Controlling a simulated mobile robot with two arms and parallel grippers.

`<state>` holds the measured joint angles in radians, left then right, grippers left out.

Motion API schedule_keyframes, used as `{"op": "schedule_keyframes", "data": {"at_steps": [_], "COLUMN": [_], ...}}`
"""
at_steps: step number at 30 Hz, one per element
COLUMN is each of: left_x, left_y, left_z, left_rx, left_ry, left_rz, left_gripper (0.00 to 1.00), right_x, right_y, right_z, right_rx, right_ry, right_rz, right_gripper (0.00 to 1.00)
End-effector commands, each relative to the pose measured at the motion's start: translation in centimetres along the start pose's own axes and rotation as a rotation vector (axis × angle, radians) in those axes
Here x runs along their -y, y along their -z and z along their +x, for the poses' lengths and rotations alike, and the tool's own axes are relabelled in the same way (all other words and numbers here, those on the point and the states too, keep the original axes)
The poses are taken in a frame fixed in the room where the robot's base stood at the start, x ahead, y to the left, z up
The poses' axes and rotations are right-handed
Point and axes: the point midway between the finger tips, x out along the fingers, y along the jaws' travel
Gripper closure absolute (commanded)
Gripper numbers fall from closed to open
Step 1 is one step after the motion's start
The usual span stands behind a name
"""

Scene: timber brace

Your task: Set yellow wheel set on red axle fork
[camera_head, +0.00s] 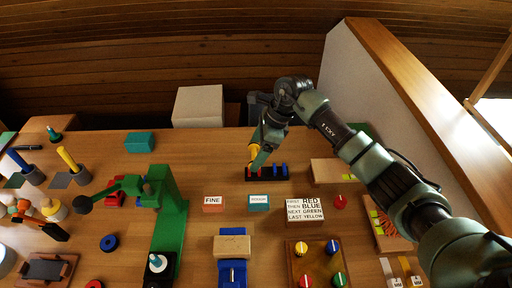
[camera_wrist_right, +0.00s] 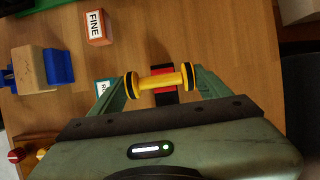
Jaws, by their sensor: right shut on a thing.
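The yellow wheel set (camera_wrist_right: 160,82), an axle with a dark-rimmed wheel at each end, is between the fingers of my right gripper (camera_wrist_right: 162,86), which is shut on it. In the head view the wheel set (camera_head: 253,153) shows as a yellow patch beside my right gripper (camera_head: 258,160). The red axle fork (camera_wrist_right: 162,70) shows behind the axle in the wrist view. In the head view it sits on a black base (camera_head: 266,178), mostly hidden by the gripper. I cannot tell whether axle and fork touch. My left gripper is not in view.
Blue pieces (camera_head: 284,169) stand on the same base, to the right. FINE (camera_head: 213,203) and another label block (camera_head: 259,203) stand in front, with an order sign (camera_head: 305,210) at their right. A green stand (camera_head: 170,225) rises at the left. A beige block (camera_head: 330,171) lies right.

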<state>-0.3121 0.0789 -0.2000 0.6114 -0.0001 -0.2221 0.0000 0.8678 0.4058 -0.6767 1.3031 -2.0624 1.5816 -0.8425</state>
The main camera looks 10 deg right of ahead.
Motion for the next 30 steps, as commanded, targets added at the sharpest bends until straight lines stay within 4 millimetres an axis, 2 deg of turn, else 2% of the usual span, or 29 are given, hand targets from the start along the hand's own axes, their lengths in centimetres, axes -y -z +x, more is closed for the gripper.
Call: {"op": "schedule_keyframes", "data": {"at_steps": [5,14,24,30], "left_x": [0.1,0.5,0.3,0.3], "left_y": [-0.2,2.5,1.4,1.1], "left_z": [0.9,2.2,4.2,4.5], "left_rx": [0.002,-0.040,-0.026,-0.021], "left_ry": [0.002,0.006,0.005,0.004], "left_rz": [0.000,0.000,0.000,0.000], "left_gripper": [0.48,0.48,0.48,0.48], "right_x": [0.0,0.0,0.0,0.0], "right_y": [0.5,1.5,2.5,2.6], "right_z": [1.4,3.6,6.0,6.3], "right_rx": [0.001,0.001,0.000,0.001], "right_ry": [0.000,0.000,0.001,0.000], "right_rz": [0.000,0.000,0.000,0.000], "right_gripper": [0.63,0.63,0.63,0.63]}}
